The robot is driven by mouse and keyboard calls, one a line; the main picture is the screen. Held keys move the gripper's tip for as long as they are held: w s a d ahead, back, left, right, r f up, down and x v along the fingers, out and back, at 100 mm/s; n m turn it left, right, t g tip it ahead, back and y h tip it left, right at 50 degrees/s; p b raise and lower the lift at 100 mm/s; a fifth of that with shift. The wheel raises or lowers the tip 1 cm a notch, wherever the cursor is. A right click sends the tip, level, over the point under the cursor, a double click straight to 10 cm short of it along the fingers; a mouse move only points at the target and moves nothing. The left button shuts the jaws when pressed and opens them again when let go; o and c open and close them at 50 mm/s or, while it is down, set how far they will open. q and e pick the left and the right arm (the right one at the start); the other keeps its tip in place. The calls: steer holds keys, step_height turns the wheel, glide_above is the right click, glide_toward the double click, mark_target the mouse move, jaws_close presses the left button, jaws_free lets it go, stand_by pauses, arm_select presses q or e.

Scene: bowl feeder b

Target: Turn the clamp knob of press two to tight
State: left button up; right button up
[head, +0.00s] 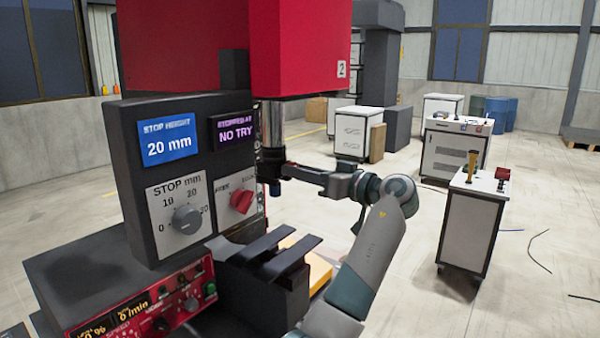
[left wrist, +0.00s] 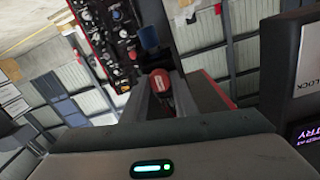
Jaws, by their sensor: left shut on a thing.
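Press two has a red head (head: 300,45) marked "2" above a bright metal ram cylinder (head: 271,125). My left gripper (head: 273,170) reaches in from the right, beside the lower end of this cylinder, with a blue tip (head: 275,189) just below. In the left wrist view, my left gripper (left wrist: 160,92) is shut on a red round-ended knob (left wrist: 160,80) with a pale mark. It looks like the clamp knob; the fingers hide most of it, and I cannot read its setting. My right gripper is not in view.
A dark control box (head: 137,200) carries a grey stop knob (head: 186,219), a red knob (head: 241,201) and displays reading "20 mm" and "NO TRY". A red-framed panel (head: 160,310) sits below. A white cabinet (head: 469,230) stands right; floor around it is mostly clear.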

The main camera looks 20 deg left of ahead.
arm_select(q)
steer(key=shift+m, duration=0.4)
steer(key=m+p, duration=0.5)
steer(key=m, duration=1.1)
steer(key=shift+r+g, duration=0.1)
steer(key=shift+g, duration=0.3)
steer(key=shift+m, duration=0.3)
steer(key=o, duration=1.1)
steer(key=shift+w, duration=0.1)
steer(key=shift+c, duration=0.2)
